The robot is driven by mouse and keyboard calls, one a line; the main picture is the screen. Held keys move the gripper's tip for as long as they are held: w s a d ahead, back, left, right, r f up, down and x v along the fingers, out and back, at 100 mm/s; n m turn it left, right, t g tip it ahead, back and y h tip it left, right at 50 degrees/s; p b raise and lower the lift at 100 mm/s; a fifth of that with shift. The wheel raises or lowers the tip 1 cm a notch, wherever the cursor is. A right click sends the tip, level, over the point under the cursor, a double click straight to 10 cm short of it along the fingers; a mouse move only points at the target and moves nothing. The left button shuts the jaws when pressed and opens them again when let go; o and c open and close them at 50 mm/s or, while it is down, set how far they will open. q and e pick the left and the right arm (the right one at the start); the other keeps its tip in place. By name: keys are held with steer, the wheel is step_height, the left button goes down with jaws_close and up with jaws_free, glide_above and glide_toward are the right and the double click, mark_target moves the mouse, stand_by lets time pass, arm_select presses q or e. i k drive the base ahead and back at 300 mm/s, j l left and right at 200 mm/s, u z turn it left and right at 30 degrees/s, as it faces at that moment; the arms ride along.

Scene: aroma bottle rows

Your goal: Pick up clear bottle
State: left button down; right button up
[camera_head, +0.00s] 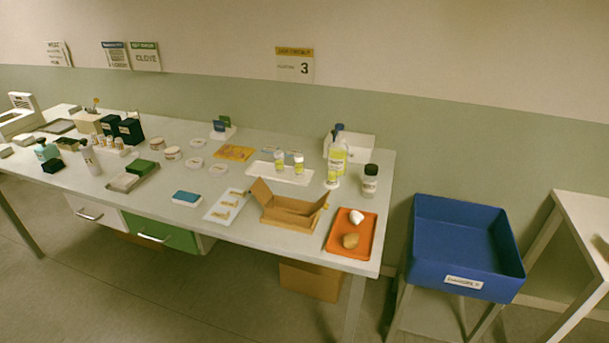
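A clear-looking bottle (370,184) with a dark cap and a pale label stands upright near the right end of the long table. A larger yellow bottle (338,158) stands to its left and farther back. Small bottles with pale caps and yellow labels, one (279,163) and another (298,167), stand on a white tray. A similar small one (332,179) stands just in front of the yellow bottle. I cannot tell for sure which bottle counts as the clear one. Neither of my grippers is in view.
The table (185,132) also holds an open cardboard box (290,215), an orange tray (335,240) with two rounded objects, and a white tray (220,214). Several dark boxes and bottles crowd its left end. A blue bin (465,237) stands right of the table, past a gap.

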mark_target(331, 179)
steer(key=i+j+z, duration=0.15)
steer(key=z, duration=0.2)
steer(key=i+j+z, duration=0.1)
steer(key=j+z, duration=0.3)
steer(key=i+j+z, duration=0.1)
steer(key=j+z, duration=0.6)
